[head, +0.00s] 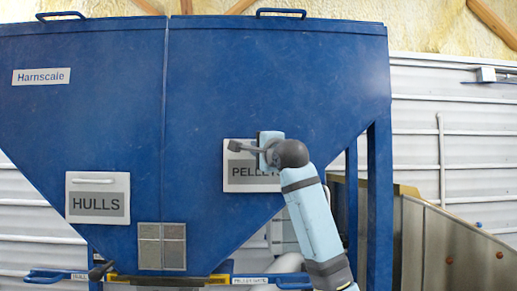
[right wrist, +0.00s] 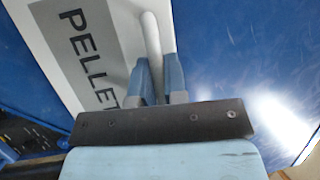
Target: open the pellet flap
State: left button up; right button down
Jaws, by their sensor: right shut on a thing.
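The pellet flap (head: 245,184) is a white panel with a grey PELLETS label on the sloping front of the blue hopper. It looks flat against the hopper, with no clear gap at its edges. It also shows tilted in the right wrist view (right wrist: 75,45). My right gripper (head: 266,150) is at the flap's upper part, its arm rising from below right. In the right wrist view its two blue fingers (right wrist: 159,78) are shut on the flap's pale bar handle (right wrist: 151,33). The arm and gripper hide the flap's right part in the head view. My left gripper is out of view.
A similar HULLS flap (head: 97,198) with its own handle sits at the left. A small grille (head: 162,246) lies between and below the flaps. Blue gate handles (head: 292,283) stick out at the bottom. A hopper leg (head: 379,200) stands right of my arm.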

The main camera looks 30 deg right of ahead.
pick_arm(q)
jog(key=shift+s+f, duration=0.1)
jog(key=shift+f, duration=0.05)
pick_arm(e)
jog(key=shift+f, duration=0.1)
pick_arm(q)
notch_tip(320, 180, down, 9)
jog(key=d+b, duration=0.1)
jog(key=b, duration=1)
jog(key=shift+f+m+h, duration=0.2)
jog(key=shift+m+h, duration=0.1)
pick_arm(e)
jog(key=s+a+f+n+t+y, duration=0.2)
jog(key=s+a+f+n+t, duration=0.1)
jog(key=s+f+n+t, duration=0.1)
jog(key=shift+s+a+f+n+t+y, duration=0.35)
jog(key=shift+s+f+t, duration=0.4)
jog(key=shift+s+t, duration=0.3)
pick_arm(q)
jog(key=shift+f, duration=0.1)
pick_arm(e)
jog(key=shift+w, duration=0.1)
jog(key=c, duration=1.2)
grip_release()
jog(key=shift+f, duration=0.1)
